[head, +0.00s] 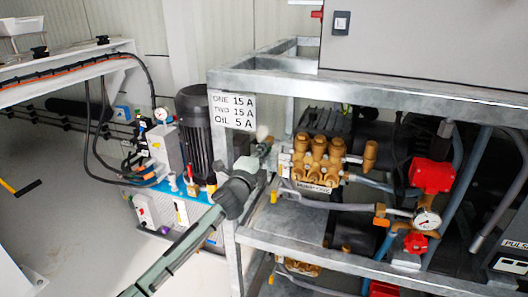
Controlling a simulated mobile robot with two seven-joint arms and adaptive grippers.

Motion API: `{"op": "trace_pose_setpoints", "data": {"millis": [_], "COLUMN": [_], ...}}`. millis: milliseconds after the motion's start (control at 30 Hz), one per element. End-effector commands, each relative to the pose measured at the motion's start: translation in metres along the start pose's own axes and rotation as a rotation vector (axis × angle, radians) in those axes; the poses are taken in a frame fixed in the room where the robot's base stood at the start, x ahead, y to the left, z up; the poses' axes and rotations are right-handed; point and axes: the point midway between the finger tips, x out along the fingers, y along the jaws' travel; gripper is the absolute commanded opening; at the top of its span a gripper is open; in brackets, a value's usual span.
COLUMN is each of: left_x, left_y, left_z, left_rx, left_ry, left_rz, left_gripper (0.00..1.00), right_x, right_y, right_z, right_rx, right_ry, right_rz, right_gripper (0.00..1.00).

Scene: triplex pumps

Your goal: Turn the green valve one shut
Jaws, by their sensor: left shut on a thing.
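My left gripper (264,146) reaches in from the lower left, at the left end of the upper pump. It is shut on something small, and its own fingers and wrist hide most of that. No clear green handle shows. Green valve one appears to be behind the fingers, so its angle cannot be told. The upper pump (318,160) has a brass head with several round caps and a small label plate (312,186) below. My right gripper is not in view.
A galvanized frame (236,262) surrounds the pumps, its post close to my left arm. A sign (233,110) hangs on its corner. A gauge (427,220) and red fittings (432,175) are at right. A grey cabinet (425,45) sits above.

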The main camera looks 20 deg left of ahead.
Motion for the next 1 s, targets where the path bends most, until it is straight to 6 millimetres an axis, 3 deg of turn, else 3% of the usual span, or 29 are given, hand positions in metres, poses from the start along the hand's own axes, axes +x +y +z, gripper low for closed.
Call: {"op": "trace_pose_setpoints", "data": {"millis": [567, 600, 767, 1000], "left_x": [0.0000, 0.0000, 0.0000, 0.0000], "left_y": [0.0006, 0.0006, 0.0005, 0.0004], "left_z": [-0.0001, -0.0001, -0.0001, 0.0000], "left_rx": [0.038, 0.037, 0.036, 0.035], "left_ry": [0.000, 0.000, 0.000, 0.000], "left_rz": [0.001, 0.001, 0.001, 0.001], "left_gripper": [0.00, 0.14, 0.34, 0.34], "right_x": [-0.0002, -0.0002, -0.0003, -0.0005], "right_y": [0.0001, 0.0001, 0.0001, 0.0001], "right_z": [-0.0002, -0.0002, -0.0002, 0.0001], "right_rx": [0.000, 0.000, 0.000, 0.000], "right_ry": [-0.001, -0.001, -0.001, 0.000], "right_rz": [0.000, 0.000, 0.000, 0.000], "right_gripper": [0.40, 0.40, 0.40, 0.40]}}
